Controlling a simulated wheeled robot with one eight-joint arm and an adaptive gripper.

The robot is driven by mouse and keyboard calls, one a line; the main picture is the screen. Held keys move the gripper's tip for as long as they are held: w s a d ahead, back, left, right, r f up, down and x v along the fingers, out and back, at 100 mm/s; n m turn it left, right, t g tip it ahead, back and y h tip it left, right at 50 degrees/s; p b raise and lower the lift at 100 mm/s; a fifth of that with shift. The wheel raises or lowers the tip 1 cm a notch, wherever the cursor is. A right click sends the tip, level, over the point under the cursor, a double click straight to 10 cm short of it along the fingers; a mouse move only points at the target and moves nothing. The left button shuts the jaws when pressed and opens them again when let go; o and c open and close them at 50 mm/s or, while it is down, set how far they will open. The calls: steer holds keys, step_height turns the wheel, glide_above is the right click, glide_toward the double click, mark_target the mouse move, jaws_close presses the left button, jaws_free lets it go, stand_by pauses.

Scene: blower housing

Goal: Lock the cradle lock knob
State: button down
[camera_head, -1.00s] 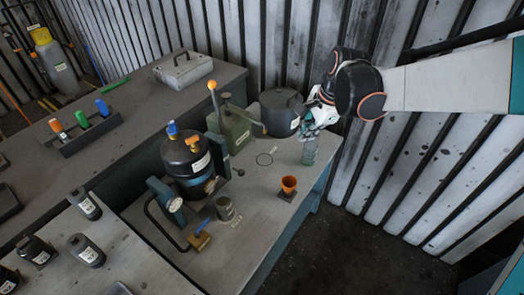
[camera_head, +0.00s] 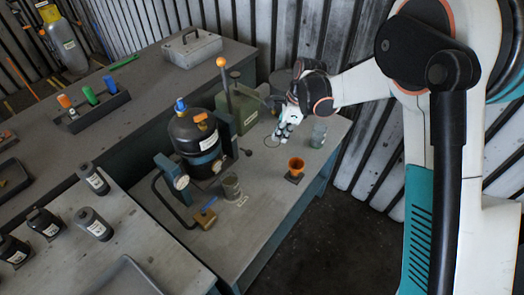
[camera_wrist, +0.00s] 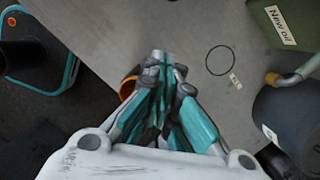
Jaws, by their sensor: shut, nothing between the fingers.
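A dark rounded housing (camera_head: 196,135) with blue and orange caps on top sits in a cradle on the near bench. A small black knob (camera_head: 247,152) on a thin stem sticks out at its right side; I cannot tell whether this is the cradle lock knob, or its lock state. My gripper (camera_head: 281,138) is shut and empty, right of the housing and pointing down over the bench, apart from the knob. In the wrist view my gripper's fingers (camera_wrist: 166,66) are together. The housing does not show clearly there.
An orange cup (camera_head: 296,164) and a clear jar (camera_head: 318,135) stand near the bench's right edge. A green "New oil" can (camera_head: 242,112) and dark pot (camera_head: 283,83) stand behind. A grey canister (camera_head: 231,187) and brass block (camera_head: 205,218) stand in front. An orange-topped lever (camera_head: 226,88) rises high.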

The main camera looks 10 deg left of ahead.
mark_target(245, 151)
steer(key=s+a+f+b, duration=0.1)
steer(key=a+f+b, duration=0.4)
steer(key=f, duration=0.4)
steer(key=shift+s+a, duration=0.15)
steer(key=shift+a, duration=0.5)
steer(key=a, duration=0.1)
steer(key=w+a, duration=0.1)
steer(key=a, duration=0.1)
steer(key=shift+w, duration=0.1)
steer(key=shift+d, duration=0.1)
